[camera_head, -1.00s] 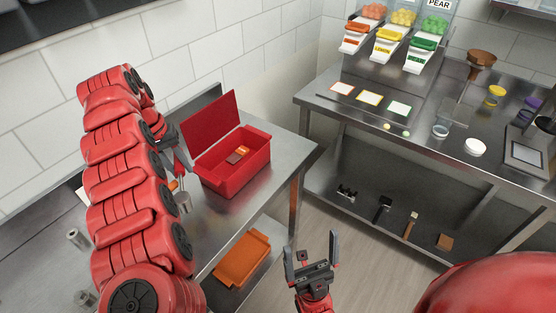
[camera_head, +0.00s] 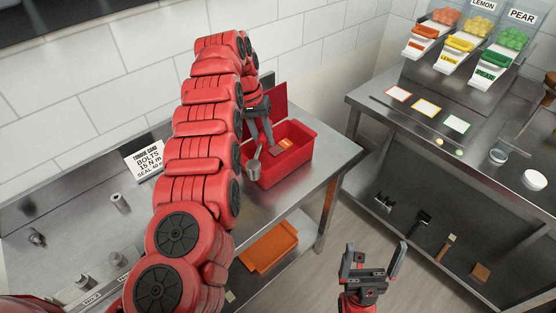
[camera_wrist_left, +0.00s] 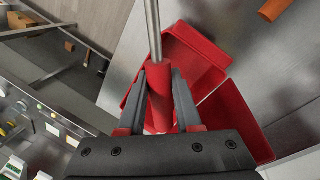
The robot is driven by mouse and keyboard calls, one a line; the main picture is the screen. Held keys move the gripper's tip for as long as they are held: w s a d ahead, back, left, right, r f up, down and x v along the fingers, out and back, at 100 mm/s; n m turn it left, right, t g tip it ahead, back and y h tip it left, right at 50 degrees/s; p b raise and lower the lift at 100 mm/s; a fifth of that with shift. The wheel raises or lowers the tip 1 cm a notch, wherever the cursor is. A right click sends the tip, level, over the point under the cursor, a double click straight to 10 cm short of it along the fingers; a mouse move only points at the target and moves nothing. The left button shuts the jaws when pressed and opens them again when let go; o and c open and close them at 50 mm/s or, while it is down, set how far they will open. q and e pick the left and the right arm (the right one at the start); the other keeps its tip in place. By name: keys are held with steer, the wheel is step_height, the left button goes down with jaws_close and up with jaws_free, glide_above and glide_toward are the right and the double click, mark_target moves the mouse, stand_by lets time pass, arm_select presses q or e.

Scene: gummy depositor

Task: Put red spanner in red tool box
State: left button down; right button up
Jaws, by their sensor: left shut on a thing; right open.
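The red tool box (camera_head: 296,170) stands open on the steel bench, with its lid raised at the back. It also shows in the left wrist view (camera_wrist_left: 210,48). My left gripper (camera_head: 262,136) is shut on the red spanner, whose red handle (camera_wrist_left: 160,98) sits between the fingers in the left wrist view. The spanner's grey head (camera_head: 253,168) hangs down in front of the box's left wall in the head view; I cannot tell its height above the bench. My right gripper (camera_head: 372,262) is open and empty, away from the bench.
An orange tray (camera_head: 268,246) is on the lower shelf. A torque card (camera_head: 145,158) and metal fittings (camera_head: 120,203) are on the bench at left. A second steel table with dispensers (camera_head: 460,45) stands right.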

arm_select(q)
steer(key=shift+w, duration=0.15)
steer(key=shift+f+m+p, duration=0.25)
steer(key=shift+m+p, duration=0.15)
steer(key=shift+m, duration=0.2)
steer(key=shift+d+f, duration=0.1)
steer(key=shift+d, duration=0.05)
steer(key=shift+s+d+f, duration=0.1)
steer(key=shift+s, duration=0.1)
steer(key=shift+a+m, duration=0.25)
steer(key=shift+m, duration=0.05)
steer(key=shift+d, duration=0.25)
steer(key=shift+d+f+p, duration=0.1)
steer(key=shift+f+p, duration=0.05)
steer(key=shift+p, duration=0.15)
steer(key=shift+d+f+m, duration=0.1)
steer(key=shift+m, duration=0.2)
